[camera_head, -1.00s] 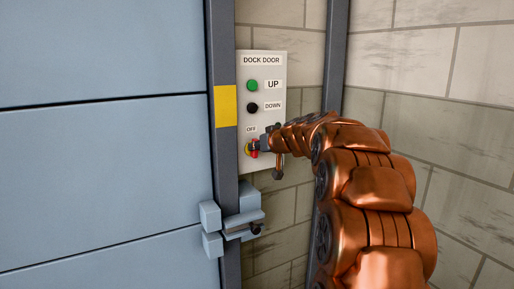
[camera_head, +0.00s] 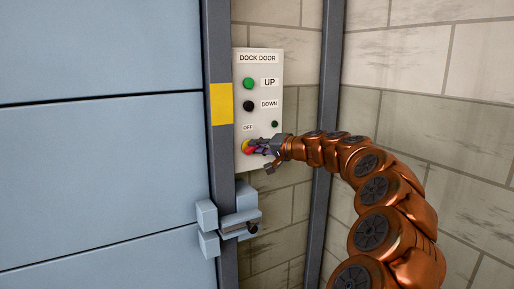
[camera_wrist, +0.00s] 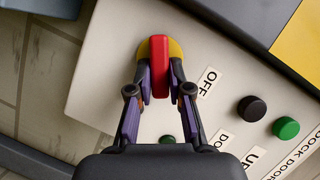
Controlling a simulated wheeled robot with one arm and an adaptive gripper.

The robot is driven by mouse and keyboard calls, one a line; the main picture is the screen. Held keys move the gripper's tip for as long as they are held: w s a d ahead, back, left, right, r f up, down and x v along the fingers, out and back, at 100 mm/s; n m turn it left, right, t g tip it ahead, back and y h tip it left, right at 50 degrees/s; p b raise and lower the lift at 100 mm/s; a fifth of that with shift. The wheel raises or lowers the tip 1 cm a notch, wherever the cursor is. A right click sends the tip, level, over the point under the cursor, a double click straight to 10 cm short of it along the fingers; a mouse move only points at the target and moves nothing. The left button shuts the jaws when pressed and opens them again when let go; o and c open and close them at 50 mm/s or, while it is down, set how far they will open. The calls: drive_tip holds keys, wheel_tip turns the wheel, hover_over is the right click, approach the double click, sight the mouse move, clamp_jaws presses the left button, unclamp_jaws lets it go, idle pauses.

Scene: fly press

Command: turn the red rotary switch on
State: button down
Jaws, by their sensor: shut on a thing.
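The red rotary switch (camera_wrist: 160,68) is a red bar on a round yellow plate (camera_wrist: 175,50), low on the white DOCK DOOR panel (camera_head: 270,72). In the wrist view the bar does not point at the OFF label (camera_wrist: 208,82); it lies steeply across that direction. My gripper (camera_wrist: 159,76) is shut on the bar, one finger on each side. In the head view the switch (camera_head: 249,148) is partly hidden by my gripper (camera_head: 258,147), which reaches in from the right.
Above the switch are a black DOWN button (camera_head: 250,105) and a green UP button (camera_head: 249,83). A small dark green round part (camera_head: 274,124) sits right of OFF. A grey latch bracket (camera_head: 238,223) juts out below the panel. A blue door (camera_head: 100,150) stands left.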

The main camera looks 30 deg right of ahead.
drive_tip(key=m+t, duration=0.1)
drive_tip(key=m, duration=0.1)
drive_tip(key=f+m+t+y, duration=0.1)
drive_tip(key=m, duration=0.1)
drive_tip(key=shift+m+y, duration=0.3)
drive_tip(key=shift+m, duration=0.1)
idle(0.5)
drive_tip(key=c, duration=1.1)
unclamp_jaws()
drive_tip(key=shift+w, duration=0.1)
drive_tip(key=shift+d, duration=0.1)
drive_tip(key=v, duration=1.2)
